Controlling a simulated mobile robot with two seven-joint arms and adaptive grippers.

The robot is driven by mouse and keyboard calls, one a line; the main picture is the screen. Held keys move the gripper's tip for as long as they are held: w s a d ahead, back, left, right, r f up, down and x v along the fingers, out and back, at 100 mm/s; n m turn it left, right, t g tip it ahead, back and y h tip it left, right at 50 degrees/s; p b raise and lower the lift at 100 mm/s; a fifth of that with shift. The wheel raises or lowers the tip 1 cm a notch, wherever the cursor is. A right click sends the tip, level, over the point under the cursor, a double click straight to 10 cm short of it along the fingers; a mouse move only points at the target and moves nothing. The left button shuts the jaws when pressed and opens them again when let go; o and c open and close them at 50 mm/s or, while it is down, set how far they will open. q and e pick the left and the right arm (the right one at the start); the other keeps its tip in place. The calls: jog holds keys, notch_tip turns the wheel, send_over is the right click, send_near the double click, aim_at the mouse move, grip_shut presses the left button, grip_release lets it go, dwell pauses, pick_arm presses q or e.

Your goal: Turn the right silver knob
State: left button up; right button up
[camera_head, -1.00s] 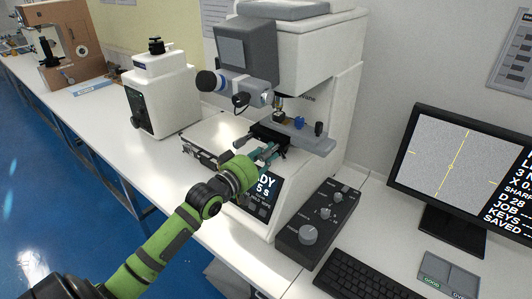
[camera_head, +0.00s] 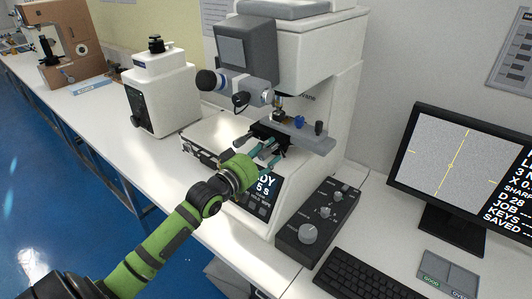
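My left gripper (camera_head: 265,151), with teal fingers on a green arm, is at the front of the large white hardness tester (camera_head: 318,60), just below its stage (camera_head: 300,135). Its fingers look parted; whether they touch a knob there is too small to tell. I cannot tell which knob the task calls the right one. My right gripper is out of view.
A monitor (camera_head: 465,170) stands at the right, with a keyboard (camera_head: 360,280) and a grey two-part tray (camera_head: 448,272) in front. A smaller white tester (camera_head: 160,95) stands left. An open case (camera_head: 205,135) lies behind my gripper.

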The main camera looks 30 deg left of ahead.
pick_arm(q)
jog(key=shift+s+f, duration=0.15)
jog(key=shift+s, duration=0.45)
jog(key=s, duration=1.1)
jog(key=shift+a, duration=0.45)
jog(key=shift+w, duration=0.1)
